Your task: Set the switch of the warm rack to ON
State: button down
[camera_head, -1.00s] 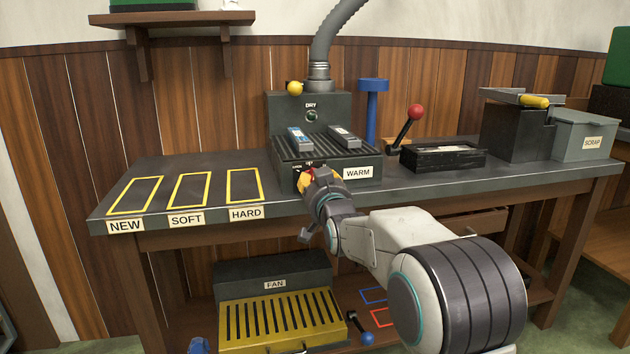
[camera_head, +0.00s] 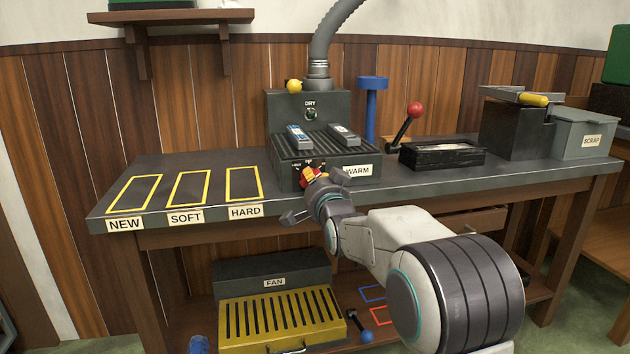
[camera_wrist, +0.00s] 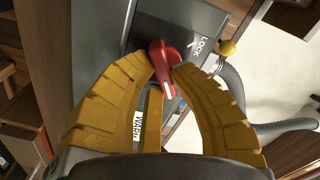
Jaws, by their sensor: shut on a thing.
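The warm rack (camera_head: 283,172) is a dark ribbed box on the bench with a WARM label (camera_head: 358,170) on its front. Its switch is a red knob (camera_wrist: 163,58) with a white pointer mark, seen between my yellow fingers in the wrist view. A LOCK marking (camera_wrist: 205,45) shows beside the knob; other markings are too small or hidden to read. My gripper (camera_head: 312,174) is at the front left of the rack, shut on the knob with a finger on each side. In the head view, my gripper partly covers the knob.
Two grey pieces (camera_head: 299,136) lie on the rack's top. A yellow ball-topped part (camera_head: 294,86) and a hose (camera_head: 320,45) are behind. A red-knobbed lever (camera_head: 414,110) stands right. Yellow outlined spaces (camera_head: 189,188) at left are empty.

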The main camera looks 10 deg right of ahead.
jog(key=shift+a+r, duration=0.1)
jog(key=shift+a, duration=0.05)
jog(key=c, duration=1.3)
grip_release()
jog(key=shift+o, duration=1)
jog(key=shift+f, duration=0.2)
jog(key=s, duration=0.8)
jog(key=shift+r, duration=0.25)
